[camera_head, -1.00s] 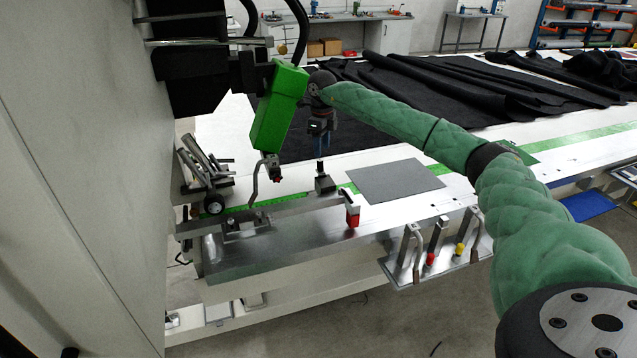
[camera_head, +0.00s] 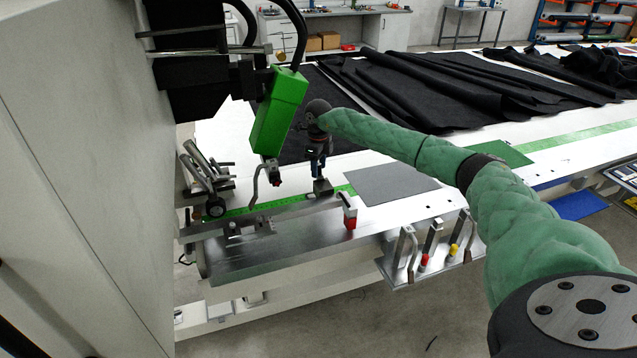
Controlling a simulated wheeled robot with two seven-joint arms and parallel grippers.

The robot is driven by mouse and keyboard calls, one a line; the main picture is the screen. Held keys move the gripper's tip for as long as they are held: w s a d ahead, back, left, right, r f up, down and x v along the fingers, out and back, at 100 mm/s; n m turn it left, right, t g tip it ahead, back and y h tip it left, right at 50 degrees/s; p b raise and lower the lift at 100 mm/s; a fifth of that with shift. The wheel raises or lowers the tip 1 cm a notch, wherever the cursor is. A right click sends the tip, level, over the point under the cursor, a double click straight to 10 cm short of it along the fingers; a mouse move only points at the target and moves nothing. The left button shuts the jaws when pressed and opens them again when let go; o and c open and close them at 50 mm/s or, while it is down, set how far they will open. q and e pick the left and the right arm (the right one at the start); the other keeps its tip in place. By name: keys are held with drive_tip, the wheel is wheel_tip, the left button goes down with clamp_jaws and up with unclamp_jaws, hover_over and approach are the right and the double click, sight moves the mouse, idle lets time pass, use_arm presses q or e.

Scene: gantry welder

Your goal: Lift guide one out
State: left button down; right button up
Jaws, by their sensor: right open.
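My right gripper (camera_head: 318,176) points down at the welding table's near edge, its arm reaching in from the right. It is small in the view and open. Its fingertips are at the top of a dark block (camera_head: 323,188) that sits on the steel bar; the block's upright post is hidden by the gripper. I cannot tell whether the fingers touch it. No label shows which part is guide one. A rack (camera_head: 405,277) on the table's front holds several upright metal guides, with red (camera_head: 424,262) and yellow (camera_head: 454,250) parts. My left gripper is out of view.
The green welding head (camera_head: 278,112) with its bent nozzle hangs just left of my right gripper. A red-based clamp (camera_head: 350,220) stands to the right. A grey sheet (camera_head: 392,184) lies flat on the table, with black fabric (camera_head: 440,85) behind.

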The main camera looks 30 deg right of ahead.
clamp_jaws()
drive_tip(key=shift+r, duration=0.1)
idle(0.3)
